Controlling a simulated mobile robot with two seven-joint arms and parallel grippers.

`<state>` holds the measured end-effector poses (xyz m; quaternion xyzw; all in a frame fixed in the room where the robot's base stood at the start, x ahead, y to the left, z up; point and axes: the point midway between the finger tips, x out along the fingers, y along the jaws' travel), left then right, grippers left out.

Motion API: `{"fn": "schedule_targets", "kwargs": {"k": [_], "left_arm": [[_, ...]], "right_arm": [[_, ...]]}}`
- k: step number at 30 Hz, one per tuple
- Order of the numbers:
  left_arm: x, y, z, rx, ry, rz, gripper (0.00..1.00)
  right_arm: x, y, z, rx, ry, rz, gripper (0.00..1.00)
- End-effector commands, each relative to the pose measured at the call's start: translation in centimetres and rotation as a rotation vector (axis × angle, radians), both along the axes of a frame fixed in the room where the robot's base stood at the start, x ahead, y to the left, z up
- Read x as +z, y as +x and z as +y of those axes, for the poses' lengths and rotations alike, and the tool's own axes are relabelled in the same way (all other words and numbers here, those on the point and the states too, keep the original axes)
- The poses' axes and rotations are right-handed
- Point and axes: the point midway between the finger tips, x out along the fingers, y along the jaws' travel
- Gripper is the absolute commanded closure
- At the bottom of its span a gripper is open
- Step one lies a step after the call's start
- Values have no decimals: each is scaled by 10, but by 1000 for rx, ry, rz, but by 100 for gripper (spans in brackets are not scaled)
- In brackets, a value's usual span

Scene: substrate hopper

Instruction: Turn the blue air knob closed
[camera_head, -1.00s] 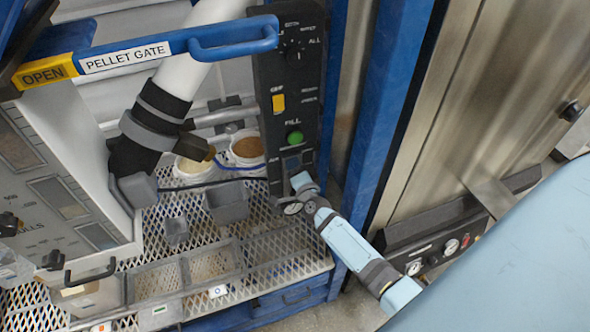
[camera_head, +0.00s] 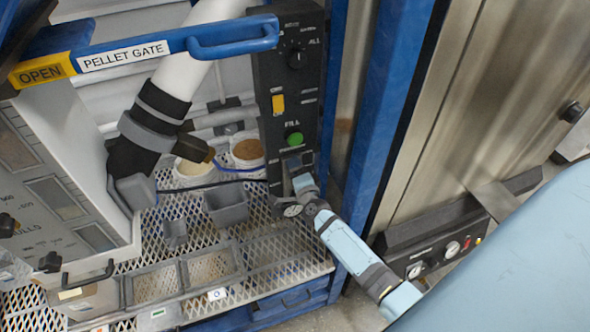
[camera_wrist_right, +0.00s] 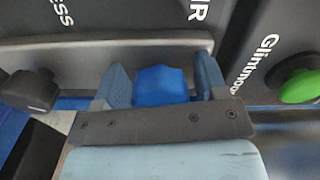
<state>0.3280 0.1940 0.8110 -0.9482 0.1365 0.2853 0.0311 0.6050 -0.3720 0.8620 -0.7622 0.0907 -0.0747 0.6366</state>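The blue air knob (camera_wrist_right: 160,85) shows in the right wrist view, on a dark control panel under a label ending in "R". My right gripper (camera_wrist_right: 163,90) has one finger on each side of it, with a narrow gap on both sides, so it is open around the knob. In the head view my right gripper (camera_head: 298,168) is at the lower part of the tall black panel (camera_head: 272,75), below the green button (camera_head: 294,138). There the gripper hides the knob. My left gripper is not in view.
In the wrist view a black knob (camera_wrist_right: 30,90) sits left of the blue knob and a green button (camera_wrist_right: 299,87) right. A blue frame post (camera_head: 385,110) stands right of the panel.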

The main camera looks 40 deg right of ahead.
Motion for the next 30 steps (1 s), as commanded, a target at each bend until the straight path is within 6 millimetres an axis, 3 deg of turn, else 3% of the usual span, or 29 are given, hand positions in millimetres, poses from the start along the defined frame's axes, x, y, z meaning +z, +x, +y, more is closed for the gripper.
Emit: {"fn": "schedule_targets", "kwargs": {"k": [9,13,24,30], "left_arm": [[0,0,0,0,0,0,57],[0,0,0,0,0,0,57],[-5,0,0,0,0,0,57],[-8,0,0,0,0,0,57]], "right_arm": [[0,0,0,0,-2,0,26],[0,-10,2,0,-1,-1,26],[-1,-87,21,0,-1,2,26],[-1,-120,29,0,0,1,26]]}}
